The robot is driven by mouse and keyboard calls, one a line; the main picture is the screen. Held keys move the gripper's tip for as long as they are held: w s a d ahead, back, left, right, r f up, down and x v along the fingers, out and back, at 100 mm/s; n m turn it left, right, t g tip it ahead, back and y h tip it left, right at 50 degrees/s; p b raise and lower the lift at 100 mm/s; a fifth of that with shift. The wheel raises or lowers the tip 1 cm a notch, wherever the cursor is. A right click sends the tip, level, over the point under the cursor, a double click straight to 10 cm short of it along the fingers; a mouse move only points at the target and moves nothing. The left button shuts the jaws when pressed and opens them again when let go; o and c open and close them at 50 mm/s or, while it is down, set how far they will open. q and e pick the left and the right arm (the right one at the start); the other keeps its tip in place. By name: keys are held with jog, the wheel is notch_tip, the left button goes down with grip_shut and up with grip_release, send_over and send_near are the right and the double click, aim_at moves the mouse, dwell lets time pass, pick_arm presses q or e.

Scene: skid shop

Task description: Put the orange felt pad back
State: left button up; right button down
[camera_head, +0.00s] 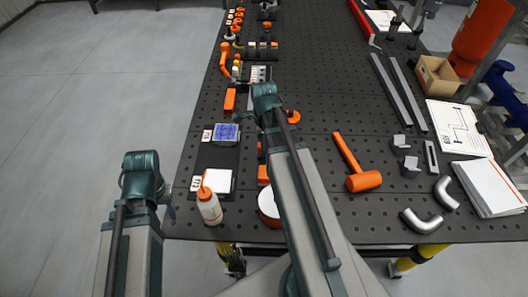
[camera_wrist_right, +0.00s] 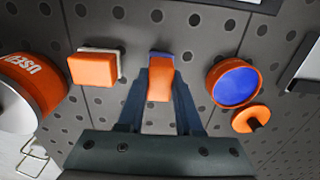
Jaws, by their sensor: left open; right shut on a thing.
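In the right wrist view, my right gripper (camera_wrist_right: 160,92) is shut on a small orange piece with a blue far end, which looks like the orange felt pad (camera_wrist_right: 159,82). It is low over or on the black perforated bench top; I cannot tell whether it touches. In the head view my right arm covers most of this spot. My left gripper (camera_head: 170,209) is open beside the bench's left edge, partly hidden behind its own teal wrist, with nothing seen in it.
Left of the pad are an orange block with pale backing (camera_wrist_right: 94,69) and an orange "USED" tub (camera_wrist_right: 35,80). Right are a blue-lined orange cup (camera_wrist_right: 234,84) and an orange disc (camera_wrist_right: 251,120).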

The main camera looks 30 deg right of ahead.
pick_arm(q)
jog(key=shift+f+b, duration=0.35)
jog(key=shift+f, duration=0.5)
pick_arm(e)
jog(key=shift+f, duration=0.85)
pick_arm(q)
jog(key=shift+f, duration=0.15)
pick_arm(e)
jog(key=shift+f, duration=0.2)
jog(key=c, duration=0.6)
grip_release()
jog(key=shift+r, duration=0.15)
pick_arm(q)
notch_tip(320, 180, up, 12)
jog(key=p, duration=1.2)
jog(key=shift+r, duration=0.2)
pick_arm(e)
notch_tip(320, 180, up, 12)
jog(key=shift+r, duration=0.1)
